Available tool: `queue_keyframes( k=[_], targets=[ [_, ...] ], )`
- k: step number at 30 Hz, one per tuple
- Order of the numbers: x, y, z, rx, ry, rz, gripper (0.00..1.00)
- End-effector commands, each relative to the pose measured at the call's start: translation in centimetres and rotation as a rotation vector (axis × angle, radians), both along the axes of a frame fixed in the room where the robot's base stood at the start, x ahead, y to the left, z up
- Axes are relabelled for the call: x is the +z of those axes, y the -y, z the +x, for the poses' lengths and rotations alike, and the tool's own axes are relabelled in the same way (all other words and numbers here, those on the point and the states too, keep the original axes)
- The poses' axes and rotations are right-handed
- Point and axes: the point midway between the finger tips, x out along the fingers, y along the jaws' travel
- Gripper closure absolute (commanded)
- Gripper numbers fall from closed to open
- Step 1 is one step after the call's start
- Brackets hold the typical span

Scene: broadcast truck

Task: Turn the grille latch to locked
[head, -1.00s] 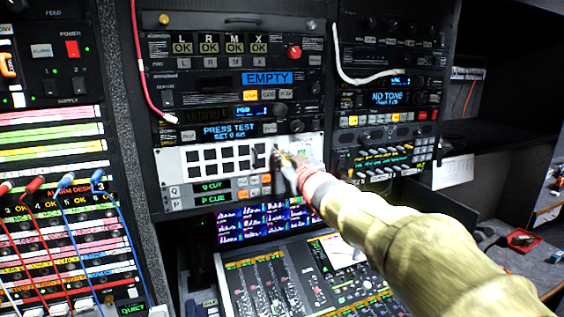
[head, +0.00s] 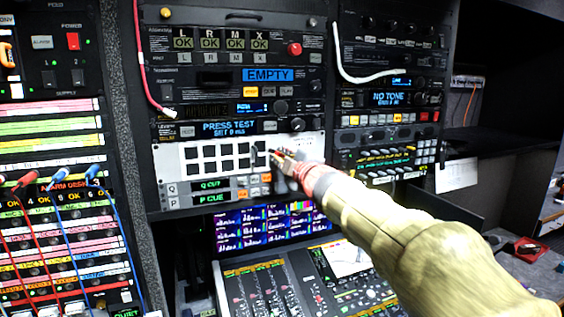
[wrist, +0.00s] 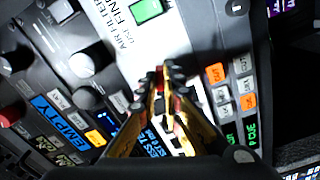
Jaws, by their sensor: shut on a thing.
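The white grille panel (head: 184,172) with rows of black square openings sits low in the middle rack in the head view. Its printed white face (wrist: 181,40) runs behind my fingertips in the wrist view, with a green patch (wrist: 146,9) on it. My gripper (head: 276,157) is at the panel's right part, coming from the right. In the wrist view my gripper (wrist: 163,84) has its gold fingers with dark pads closed together at the panel face. The grille latch is largely hidden by the fingertips, so its angle cannot be read.
Orange and white buttons (wrist: 221,88) lie close beside the fingers. Knobs (wrist: 83,65) stand out from the unit above the grille. A pink cable (head: 144,70) and a white cable (head: 370,79) hang on the racks. A mixing desk (head: 270,280) lies below.

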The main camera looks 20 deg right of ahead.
Motion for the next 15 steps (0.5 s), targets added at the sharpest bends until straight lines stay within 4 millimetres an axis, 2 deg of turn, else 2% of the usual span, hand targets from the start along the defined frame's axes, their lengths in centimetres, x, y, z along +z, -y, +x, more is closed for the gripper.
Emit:
queue_keyframes(
  k=[6,15],
  targets=[
    [-0.23,-0.04,0.02,0.0,0.0,-0.175,1.0],
    [-0.25,-0.04,0.03,0.0,-0.001,-0.334,1.0]
  ],
)
